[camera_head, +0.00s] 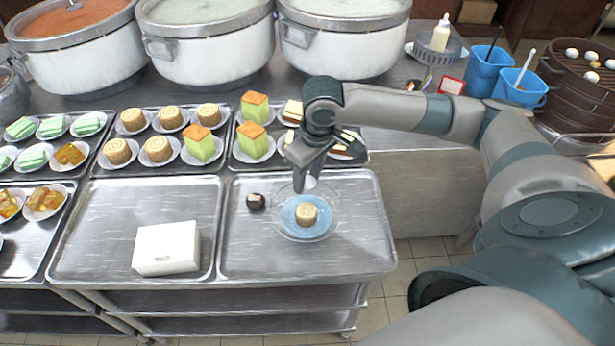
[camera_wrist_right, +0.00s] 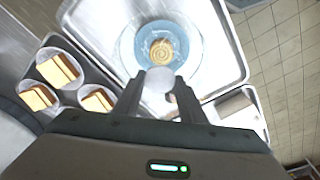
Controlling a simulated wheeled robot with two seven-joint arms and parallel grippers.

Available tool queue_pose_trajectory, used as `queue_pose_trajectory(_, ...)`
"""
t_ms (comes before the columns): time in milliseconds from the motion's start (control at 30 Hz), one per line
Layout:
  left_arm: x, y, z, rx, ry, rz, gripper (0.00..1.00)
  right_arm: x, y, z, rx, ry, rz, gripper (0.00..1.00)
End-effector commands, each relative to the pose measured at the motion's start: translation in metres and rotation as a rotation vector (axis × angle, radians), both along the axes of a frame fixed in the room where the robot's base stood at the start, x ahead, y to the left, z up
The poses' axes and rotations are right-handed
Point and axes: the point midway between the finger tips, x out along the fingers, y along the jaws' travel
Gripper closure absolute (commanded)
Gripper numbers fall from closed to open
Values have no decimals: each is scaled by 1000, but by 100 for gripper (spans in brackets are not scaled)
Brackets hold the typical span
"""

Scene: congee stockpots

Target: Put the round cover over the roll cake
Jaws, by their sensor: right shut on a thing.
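The roll cake (camera_head: 306,215) is a small golden-brown cylinder on a blue plate (camera_head: 289,224) on the front right tray. In the right wrist view, its spiral top (camera_wrist_right: 161,50) shows inside the blue plate (camera_wrist_right: 127,50). The round cover (camera_head: 276,207) is clear and hard to make out around the plate. My right gripper (camera_head: 306,183) points down just above the cake and is shut on the cover's pale knob, which shows between the fingers (camera_wrist_right: 159,84) in the wrist view. I cannot tell whether the cover's rim touches the tray. My left gripper is not in view.
A dark round item (camera_head: 256,202) sits just left of the plate. A white box (camera_head: 167,248) stands on the front left tray (camera_head: 95,222). Trays of plated cakes lie behind, then large stockpots (camera_head: 205,50). Blue containers (camera_head: 487,72) and a steamer (camera_head: 577,85) stand back right.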

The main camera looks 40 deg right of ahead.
Motion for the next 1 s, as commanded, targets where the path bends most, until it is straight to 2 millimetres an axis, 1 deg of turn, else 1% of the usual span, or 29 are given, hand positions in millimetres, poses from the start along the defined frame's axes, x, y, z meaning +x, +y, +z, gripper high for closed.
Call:
queue_pose_trajectory(33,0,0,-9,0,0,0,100,0,0,-8,0,-1,0,100)
queue_pose_trajectory(367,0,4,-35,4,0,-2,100,0,0,-29,0,0,0,100)
queue_pose_trajectory(400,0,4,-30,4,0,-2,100,-1,0,-28,0,2,0,100)
queue_pose_trajectory(700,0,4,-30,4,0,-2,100,0,0,-42,1,1,0,100)
queue_pose_trajectory(1000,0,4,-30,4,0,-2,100,0,0,-44,1,0,0,100)
